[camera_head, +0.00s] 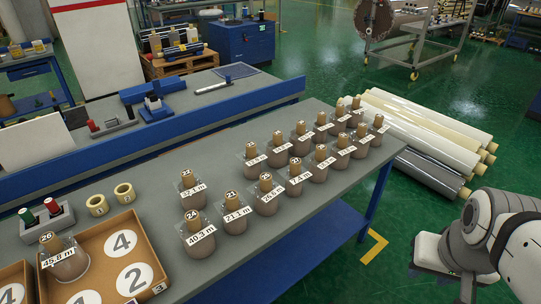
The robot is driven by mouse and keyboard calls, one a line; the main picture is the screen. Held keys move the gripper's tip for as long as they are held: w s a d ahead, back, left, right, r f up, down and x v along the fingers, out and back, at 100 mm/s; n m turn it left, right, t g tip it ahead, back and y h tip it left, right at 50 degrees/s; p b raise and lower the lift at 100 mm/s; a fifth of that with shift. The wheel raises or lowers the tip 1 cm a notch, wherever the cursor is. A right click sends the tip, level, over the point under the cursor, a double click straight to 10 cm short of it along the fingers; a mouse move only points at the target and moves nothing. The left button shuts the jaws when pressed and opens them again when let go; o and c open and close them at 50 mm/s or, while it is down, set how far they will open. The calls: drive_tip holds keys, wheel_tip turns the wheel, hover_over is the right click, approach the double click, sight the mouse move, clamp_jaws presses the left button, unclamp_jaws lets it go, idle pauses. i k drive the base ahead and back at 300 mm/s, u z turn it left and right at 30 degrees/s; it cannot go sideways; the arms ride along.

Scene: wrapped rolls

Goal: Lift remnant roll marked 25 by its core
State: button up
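Several brownish wrapped remnant rolls stand upright on the grey table, each with a tan core sticking up, a round number tag and a white length label. A roll tagged 24 (199,241) is nearest on the table, with one tagged 21 (235,221) to its right. A roll tagged 26 (68,266) stands in a brown tray (152,258). My gripper is not in view; only arm parts show at the right.
Two loose tan rings (125,193) and a stand with red and green items (47,220) lie left of the rolls. A blue rail (120,150) runs behind. Long wrapped rolls (432,130) are stacked on the floor right of the table.

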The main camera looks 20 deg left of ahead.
sight(265, 192)
drive_tip(key=u, duration=0.7)
drive_tip(key=i, duration=0.95)
drive_tip(key=u, duration=0.6)
drive_tip(key=k, duration=0.85)
drive_tip(key=u, duration=0.2)
drive_tip(key=i, duration=0.9)
drive_tip(key=z, duration=0.1)
